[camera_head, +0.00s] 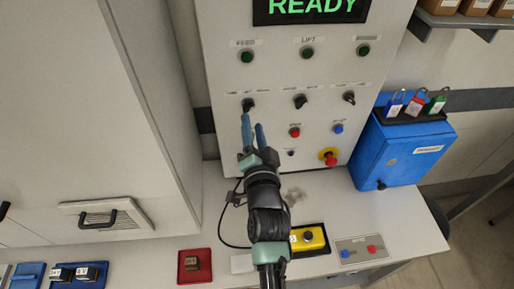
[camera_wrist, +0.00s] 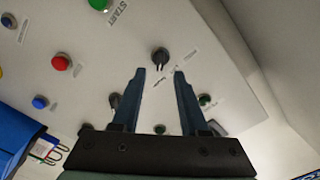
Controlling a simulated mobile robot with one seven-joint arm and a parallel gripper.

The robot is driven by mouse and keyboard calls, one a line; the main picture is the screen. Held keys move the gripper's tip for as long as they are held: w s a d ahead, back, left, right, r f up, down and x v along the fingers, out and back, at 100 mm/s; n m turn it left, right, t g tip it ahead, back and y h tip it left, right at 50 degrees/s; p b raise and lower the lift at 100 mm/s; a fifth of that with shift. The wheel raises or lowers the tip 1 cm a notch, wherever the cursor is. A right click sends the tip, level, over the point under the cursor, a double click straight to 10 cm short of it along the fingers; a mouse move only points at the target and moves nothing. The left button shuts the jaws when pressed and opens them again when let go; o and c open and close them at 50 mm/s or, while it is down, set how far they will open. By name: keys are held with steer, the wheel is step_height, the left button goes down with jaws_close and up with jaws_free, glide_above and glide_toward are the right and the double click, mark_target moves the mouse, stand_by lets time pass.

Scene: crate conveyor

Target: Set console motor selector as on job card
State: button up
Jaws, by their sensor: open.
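The console (camera_head: 230,60) is a pale upright panel with a green READY display (camera_head: 312,8). Three black selector knobs sit in a row under the lamps: left under FEED (camera_head: 248,104), middle under LIFT (camera_head: 300,101), right (camera_head: 349,98). My gripper (camera_head: 252,120) is open and empty just below the left selector. In the wrist view this selector (camera_wrist: 160,57) appears ahead of my gripper (camera_wrist: 160,72), centred between the fingertips; whether they touch it is unclear. Position labels are too small to read. I cannot identify a job card.
A red button (camera_head: 294,132), blue button (camera_head: 338,128) and emergency stop (camera_head: 329,157) are right of my gripper. A blue box (camera_head: 400,155) with padlocks stands right. A yellow control box (camera_head: 309,238) and red tray (camera_head: 195,266) lie below. A grey cabinet (camera_head: 90,120) stands left.

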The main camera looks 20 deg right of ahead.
steer(key=v, duration=0.8)
steer(key=shift+p, duration=0.3)
steer(key=w+a+r+n+t+y, duration=0.1)
steer(key=a+r+n+t, duration=0.1)
steer(key=r, duration=0.6)
steer(key=w+a+r+n+t, duration=0.1)
steer(key=w+a+r+n, duration=0.15)
steer(key=r, duration=0.55)
steer(key=w+a+r+n+t+y, duration=0.1)
steer(key=a+r+t, duration=0.15)
steer(key=r, duration=0.65)
steer(key=s+a+r+n+t+y, duration=0.1)
steer(key=s+r, duration=0.3)
steer(key=r, duration=0.4)
steer(key=s+a+r+n+t+y, duration=0.1)
steer(key=s+a+r+n, duration=0.3)
steer(key=r, duration=0.4)
steer(key=s+a+r+n+t+y, duration=0.1)
steer(key=s+a+r+n+t, duration=0.1)
steer(key=s+r, duration=0.3)
step_height(320, 180, up, 3)
steer(key=shift+a+r+n, duration=0.2)
steer(key=shift+a+n, duration=0.15)
steer(key=shift+a, duration=0.3)
steer(key=shift+w+f+t, duration=0.1)
steer(key=shift+f+t, duration=0.05)
steer(key=shift+t, duration=0.1)
